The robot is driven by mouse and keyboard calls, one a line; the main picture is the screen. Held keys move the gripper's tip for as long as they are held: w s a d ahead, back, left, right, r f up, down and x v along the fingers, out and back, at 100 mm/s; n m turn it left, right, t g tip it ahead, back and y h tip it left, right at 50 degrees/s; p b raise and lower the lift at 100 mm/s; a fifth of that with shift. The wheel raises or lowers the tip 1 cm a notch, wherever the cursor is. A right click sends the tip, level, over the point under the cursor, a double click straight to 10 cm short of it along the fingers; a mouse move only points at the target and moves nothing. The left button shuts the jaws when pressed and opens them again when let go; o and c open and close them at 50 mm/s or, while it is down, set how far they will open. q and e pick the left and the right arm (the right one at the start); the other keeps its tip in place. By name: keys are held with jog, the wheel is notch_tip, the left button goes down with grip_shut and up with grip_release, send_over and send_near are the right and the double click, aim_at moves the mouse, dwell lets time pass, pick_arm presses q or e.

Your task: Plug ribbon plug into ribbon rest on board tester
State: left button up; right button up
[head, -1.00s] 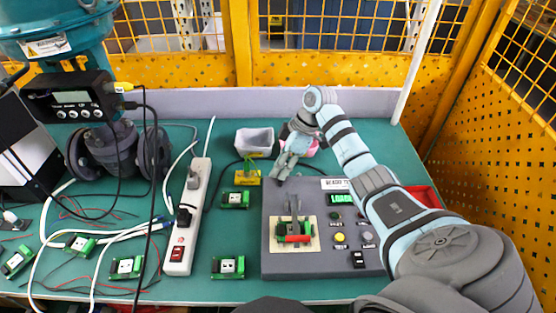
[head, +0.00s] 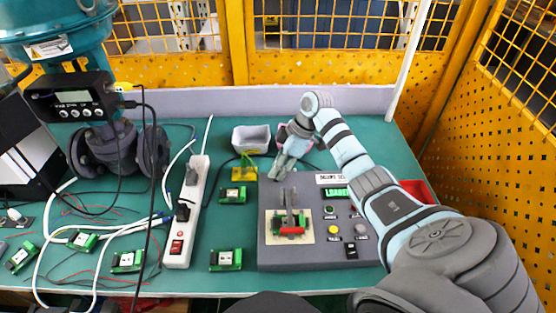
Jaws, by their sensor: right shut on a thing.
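The board tester (head: 275,255) is a grey box on the green bench, with a display, buttons and a board in a clamp with a red handle. My right gripper (head: 277,172) is at the tester's far left edge, pointing down and toward the near side. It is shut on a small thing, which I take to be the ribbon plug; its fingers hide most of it. A yellow block (head: 244,174) with an upright green piece stands left of the gripper, apart from it. I cannot tell the ribbon rest apart at this size. My left gripper is not in view.
A grey bin (head: 252,139) stands behind the yellow block. A white power strip (head: 187,215) lies left of the tester. Several green boards, such as this one (head: 226,260), and loose cables lie on the bench. A red tray (head: 419,191) is at the right, partly behind my arm.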

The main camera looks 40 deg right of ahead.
jog(key=shift+w+f, duration=0.25)
dwell(0.5)
jog(key=shift+r+p, duration=0.1)
jog(key=shift+p, duration=0.35)
jog(key=shift+f, duration=0.45)
dwell(0.5)
jog(key=shift+s+f, duration=0.1)
jog(key=shift+s, duration=0.05)
dwell(0.9)
jog(key=o, duration=1)
jog(key=shift+c, duration=0.2)
jog(key=shift+o, duration=0.4)
